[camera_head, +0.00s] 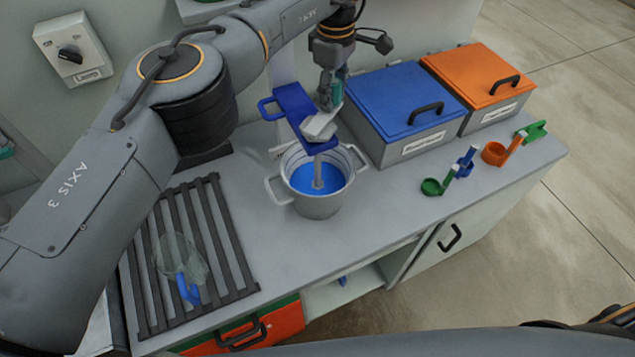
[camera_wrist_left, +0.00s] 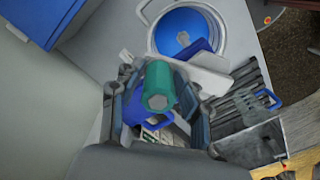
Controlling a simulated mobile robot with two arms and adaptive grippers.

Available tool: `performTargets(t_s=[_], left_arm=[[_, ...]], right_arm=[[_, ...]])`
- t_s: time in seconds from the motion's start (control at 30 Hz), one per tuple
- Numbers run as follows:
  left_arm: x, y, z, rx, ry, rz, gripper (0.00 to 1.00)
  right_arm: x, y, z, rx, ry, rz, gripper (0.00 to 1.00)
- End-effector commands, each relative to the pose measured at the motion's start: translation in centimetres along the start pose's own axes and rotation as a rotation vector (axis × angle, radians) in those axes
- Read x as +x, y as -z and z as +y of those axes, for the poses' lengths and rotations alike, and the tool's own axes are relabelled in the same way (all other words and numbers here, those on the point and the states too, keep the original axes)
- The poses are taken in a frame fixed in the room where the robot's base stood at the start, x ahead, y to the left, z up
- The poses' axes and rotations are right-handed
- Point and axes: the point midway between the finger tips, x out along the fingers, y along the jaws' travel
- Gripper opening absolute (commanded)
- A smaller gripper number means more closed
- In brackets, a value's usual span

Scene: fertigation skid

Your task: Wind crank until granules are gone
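A grey two-handled pot (camera_head: 318,205) with blue liquid (camera_head: 308,180) stands on the bench; it also shows in the wrist view (camera_wrist_left: 222,18). A blue stirrer bracket (camera_head: 292,103) reaches over it, with a grey shaft (camera_head: 319,170) going down into the liquid. A pale grey crank piece (camera_head: 322,124) sits on top, with a teal crank knob (camera_wrist_left: 159,84). My left gripper (camera_head: 331,92) comes down from above, its fingers on both sides of the knob and closed around it. I cannot make out granules in the liquid. My right gripper is out of view.
A blue-lidded box (camera_head: 390,90) and an orange-lidded box (camera_head: 470,66) stand right of the pot. Small green, blue and orange scoops (camera_head: 497,152) lie at the front right. A clear jug (camera_head: 180,262) stands on a slatted rack (camera_head: 228,235) at left.

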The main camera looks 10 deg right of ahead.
Motion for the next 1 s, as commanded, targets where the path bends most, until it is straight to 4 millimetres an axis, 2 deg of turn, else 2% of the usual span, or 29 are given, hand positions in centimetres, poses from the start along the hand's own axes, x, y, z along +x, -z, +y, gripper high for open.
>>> performTargets(t_s=[0.37,1.0], left_arm=[[-0.3,0.1,0.1,-0.003,-0.003,0.002,0.53],[-6.7,0.1,0.1,-0.003,-0.005,0.003,0.53]], right_arm=[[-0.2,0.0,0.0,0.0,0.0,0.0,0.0],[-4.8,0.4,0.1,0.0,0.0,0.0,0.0]])
